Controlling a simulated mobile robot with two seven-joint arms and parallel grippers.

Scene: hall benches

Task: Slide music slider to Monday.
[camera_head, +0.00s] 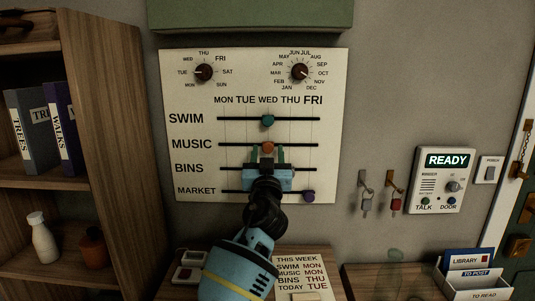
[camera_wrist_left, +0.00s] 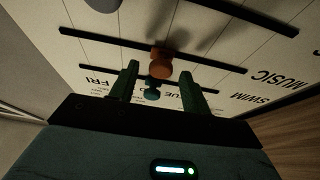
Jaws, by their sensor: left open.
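The music slider's orange knob (camera_head: 268,147) sits on the MUSIC rail, under WED on the pale wall board (camera_head: 185,135). My left gripper (camera_head: 267,155) is in front of the board, open, its two green fingers to either side of the orange knob and a little below it. In the left wrist view the orange knob (camera_wrist_left: 160,62) shows between and just beyond the fingertips (camera_wrist_left: 158,75); I cannot tell whether either finger touches it. MONDAY's column label, MON (camera_head: 224,100), is at the left of the day row. My right gripper is out of view.
The teal SWIM knob (camera_head: 267,121) is close above, under WED. The purple MARKET knob (camera_head: 308,196) is low right, under FRI. The BINS knob is hidden behind my gripper. A wooden shelf (camera_head: 105,110) stands left; hooks with keys (camera_head: 366,195) hang right.

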